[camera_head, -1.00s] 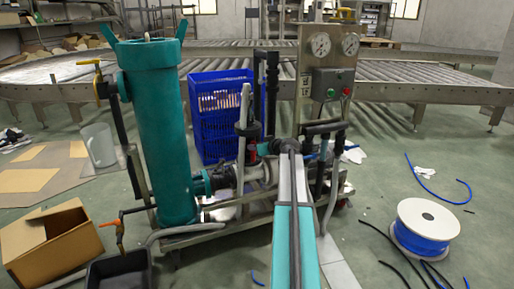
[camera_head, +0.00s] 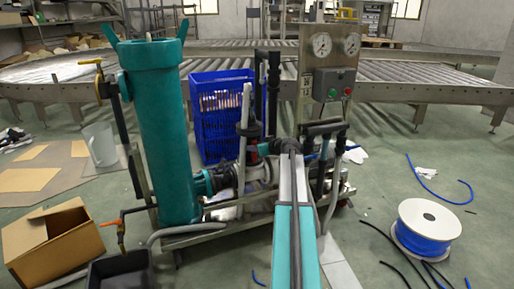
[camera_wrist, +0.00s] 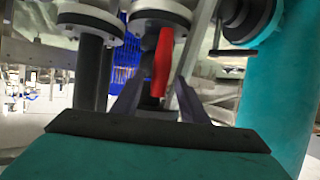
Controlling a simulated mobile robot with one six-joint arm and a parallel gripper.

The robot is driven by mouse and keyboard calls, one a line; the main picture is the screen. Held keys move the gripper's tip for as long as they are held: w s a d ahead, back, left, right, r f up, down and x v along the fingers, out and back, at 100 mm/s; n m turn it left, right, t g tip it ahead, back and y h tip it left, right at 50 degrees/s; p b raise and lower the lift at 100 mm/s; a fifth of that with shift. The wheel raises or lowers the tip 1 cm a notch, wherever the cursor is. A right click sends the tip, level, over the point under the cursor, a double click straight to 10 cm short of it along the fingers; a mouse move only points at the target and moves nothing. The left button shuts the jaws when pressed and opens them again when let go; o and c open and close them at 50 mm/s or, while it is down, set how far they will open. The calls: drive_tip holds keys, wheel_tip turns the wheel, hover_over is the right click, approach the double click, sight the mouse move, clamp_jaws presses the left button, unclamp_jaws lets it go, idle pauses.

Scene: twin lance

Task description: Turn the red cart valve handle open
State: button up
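The red valve handle (camera_wrist: 163,62) shows in the wrist view as a slim upright lever hanging below a grey flange. Its lower end lies between my two dark fingers in the picture. My gripper (camera_wrist: 157,97) is open, with a gap on both sides of the handle; I cannot tell how far ahead of the fingertips it is.
A teal filter column (camera_head: 160,130) stands at the cart's left. A gauge panel (camera_head: 312,95) rises behind my wrist. A blue crate (camera_head: 215,110) is behind. A cardboard box (camera_head: 45,240), a black bin (camera_head: 118,270) and a hose reel (camera_head: 425,222) stand on the floor.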

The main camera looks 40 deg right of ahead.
drive_tip(key=p+v, duration=0.5)
drive_tip(key=v, duration=0.8)
drive_tip(key=shift+s, duration=0.35)
drive_tip(key=shift+r, duration=0.15)
